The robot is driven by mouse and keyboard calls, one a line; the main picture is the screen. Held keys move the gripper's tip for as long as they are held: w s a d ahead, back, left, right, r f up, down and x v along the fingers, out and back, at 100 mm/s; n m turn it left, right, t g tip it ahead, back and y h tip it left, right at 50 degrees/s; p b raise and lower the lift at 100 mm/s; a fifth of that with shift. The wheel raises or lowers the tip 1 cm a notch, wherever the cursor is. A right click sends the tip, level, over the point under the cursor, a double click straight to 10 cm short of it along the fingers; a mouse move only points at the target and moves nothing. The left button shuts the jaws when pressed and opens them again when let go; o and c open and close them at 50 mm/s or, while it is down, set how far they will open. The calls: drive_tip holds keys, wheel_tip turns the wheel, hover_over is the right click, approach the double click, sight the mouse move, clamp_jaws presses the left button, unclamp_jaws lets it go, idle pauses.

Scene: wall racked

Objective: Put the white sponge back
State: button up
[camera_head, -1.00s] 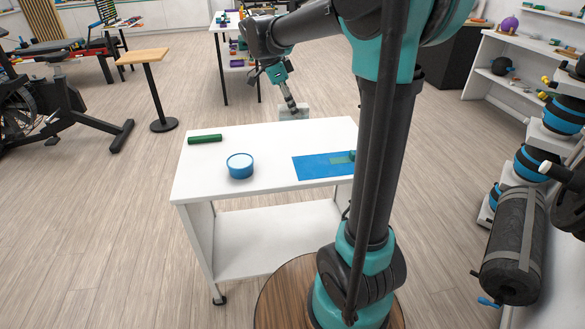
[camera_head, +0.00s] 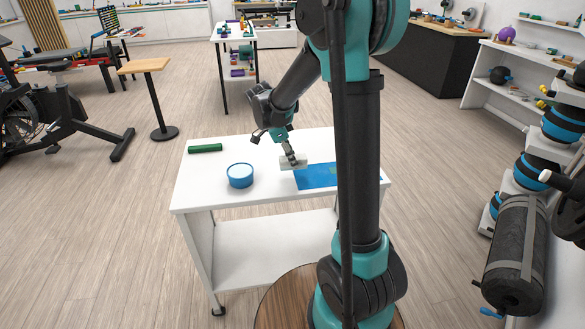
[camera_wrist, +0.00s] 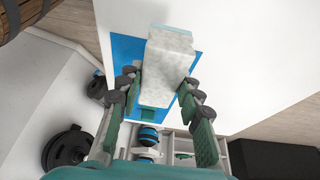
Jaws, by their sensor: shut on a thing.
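The white sponge (camera_wrist: 164,72) is a pale, speckled block in the wrist view, held between the two fingers of my gripper (camera_wrist: 160,88). In the head view the sponge (camera_head: 293,164) is at the tip of my gripper (camera_head: 292,158), over the white cart top near the left end of the blue mat (camera_head: 315,178). The blue mat also shows behind the sponge in the wrist view (camera_wrist: 125,48). I cannot tell whether the sponge touches the mat or the cart top.
The white cart (camera_head: 205,179) bears a blue-rimmed round tub (camera_head: 240,175) left of the sponge and a dark green cylinder (camera_head: 205,148) at the back left. The cart top between and in front of them is clear. My arm hides part of the mat's right side.

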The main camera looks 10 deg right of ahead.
sight(292, 168)
drive_tip(key=shift+f, duration=2.05)
drive_tip(key=o, duration=1)
drive_tip(key=shift+f, duration=0.15)
drive_tip(key=v, duration=1.7)
drive_tip(key=s+d+f+n+t+y, duration=0.1)
drive_tip(key=s+d+f+n, duration=0.2)
drive_tip(key=s+f+n, duration=0.2)
drive_tip(key=s+d+f+n+t+y, duration=0.1)
drive_tip(key=s+d+f+n, duration=0.3)
drive_tip(key=s, duration=0.5)
drive_tip(key=s+d+f+n+t+y, duration=0.2)
drive_tip(key=s+d+f+n, duration=0.1)
drive_tip(key=s+f+n, duration=0.4)
drive_tip(key=shift+s+d+f+n, duration=0.2)
drive_tip(key=shift+s+f+n, duration=0.25)
drive_tip(key=shift+n, duration=0.55)
